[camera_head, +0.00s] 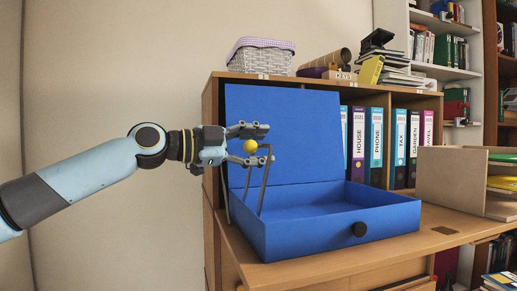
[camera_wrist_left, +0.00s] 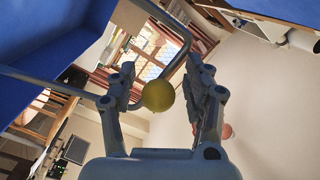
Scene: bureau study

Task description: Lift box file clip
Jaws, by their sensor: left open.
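The blue box file (camera_head: 340,222) stands open on the desk, its lid (camera_head: 290,125) raised at the back. Its thin grey wire clip (camera_head: 264,185) stands up steeply from the box's left part, with a yellow ball knob (camera_head: 250,146) near its top. My left gripper (camera_head: 264,145) is open, with one finger above and one below the knob. In the left wrist view the knob (camera_wrist_left: 158,96) sits between the fingers of the left gripper (camera_wrist_left: 160,72), with small gaps seeming to show beside it. The bent wire (camera_wrist_left: 60,86) is also there. My right gripper is not in view.
The box has a dark round knob (camera_head: 359,229) on its front. Binders (camera_head: 376,145) stand in the shelf behind it, and a wooden holder (camera_head: 450,180) stands at right. A wicker basket (camera_head: 260,58) sits on top. Bare desk (camera_head: 440,225) shows right of the box.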

